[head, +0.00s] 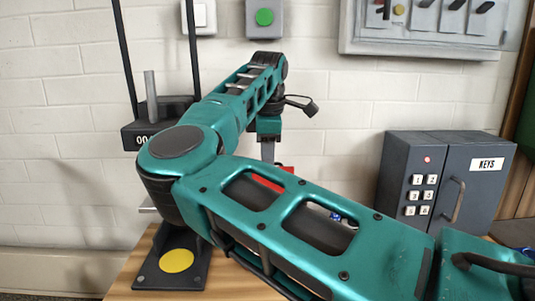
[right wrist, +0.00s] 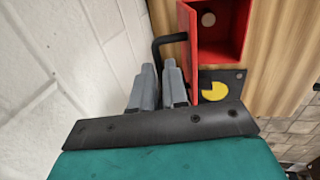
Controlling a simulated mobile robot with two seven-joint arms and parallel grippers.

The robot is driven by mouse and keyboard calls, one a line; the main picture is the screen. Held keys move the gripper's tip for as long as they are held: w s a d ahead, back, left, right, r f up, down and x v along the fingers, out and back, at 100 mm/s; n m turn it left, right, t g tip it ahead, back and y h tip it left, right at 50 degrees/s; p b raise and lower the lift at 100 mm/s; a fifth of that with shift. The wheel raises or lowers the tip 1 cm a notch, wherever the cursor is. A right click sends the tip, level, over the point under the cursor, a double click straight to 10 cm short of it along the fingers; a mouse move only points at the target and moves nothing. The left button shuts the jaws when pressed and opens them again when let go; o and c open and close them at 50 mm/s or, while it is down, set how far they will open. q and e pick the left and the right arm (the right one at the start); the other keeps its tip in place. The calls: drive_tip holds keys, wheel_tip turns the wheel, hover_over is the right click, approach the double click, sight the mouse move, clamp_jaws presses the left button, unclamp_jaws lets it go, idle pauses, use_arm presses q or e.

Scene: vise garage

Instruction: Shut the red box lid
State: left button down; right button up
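The red box (right wrist: 228,42) stands open on the wooden bench in the right wrist view. Its red lid (right wrist: 187,60) stands raised at the left side of the box, with a black handle (right wrist: 170,39) bent out from it. My right gripper (right wrist: 160,68) is at this handle. The handle's bar runs down to the narrow gap between the two grey fingertips. I cannot tell whether they clamp it. In the head view my right gripper (head: 268,160) points down, and my right arm hides most of the red box (head: 268,182). My left gripper is not in view.
A dark key cabinet (head: 452,155) with a keypad stands at the right. A black plate with a yellow disc (head: 176,262) lies at the bench's left end. A brick wall (head: 60,120) is close behind.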

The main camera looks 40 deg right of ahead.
clamp_jaws()
idle(1.2)
